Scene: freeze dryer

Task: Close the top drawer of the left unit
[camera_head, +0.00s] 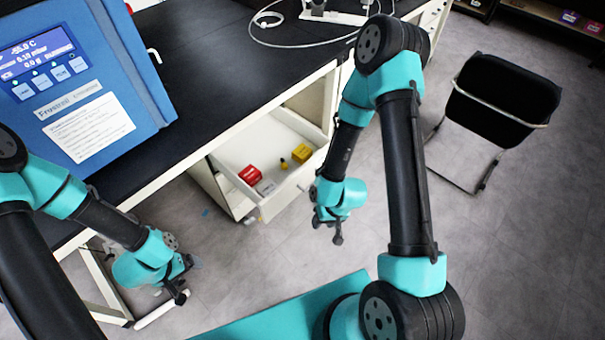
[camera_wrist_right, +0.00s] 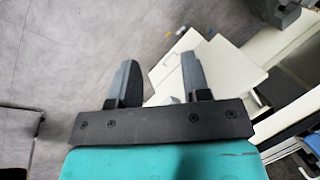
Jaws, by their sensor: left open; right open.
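The white top drawer (camera_head: 287,196) stands pulled out from under the black bench in the head view. A red box, a small yellow item and a yellow box lie inside it. My right gripper (camera_head: 325,222) is open and empty, a little to the right of the drawer front. In the right wrist view its two fingers (camera_wrist_right: 158,82) are apart with nothing between them, and the white drawer (camera_wrist_right: 222,75) shows beyond and to the right of them. My left gripper (camera_head: 180,280) is open, low at the left, away from the drawer.
The black bench top (camera_head: 215,75) carries a blue freeze dryer (camera_head: 85,75) with a screen at the left. A cable (camera_head: 310,44) lies at the back of the bench. A black chair (camera_head: 505,95) stands on the grey floor at the right. Floor between my arms is clear.

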